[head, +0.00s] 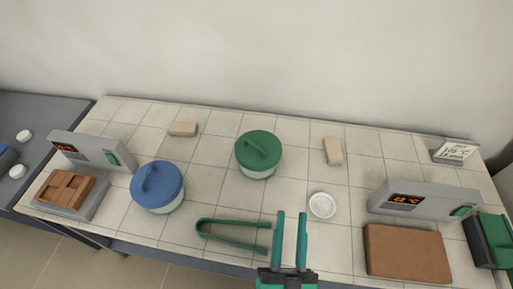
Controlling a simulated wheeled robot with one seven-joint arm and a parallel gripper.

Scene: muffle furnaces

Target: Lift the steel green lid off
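The green lid (258,148), with a raised bar handle, sits on a pale round pot (257,173) near the middle of the tiled bench. My gripper (291,214) is at the front of the bench, below and to the right of the green lid in the picture. Its two teal fingers are apart with nothing between them. It is clear of the lid. A second pot to the left wears a blue lid (157,184) with a similar handle.
Green tongs (235,244) lie just left of my gripper. A white dish (322,205) and a tan block (333,151) are right of the green-lidded pot. Another block (182,128) lies behind left. Furnace units with displays stand left (90,148) and right (425,201).

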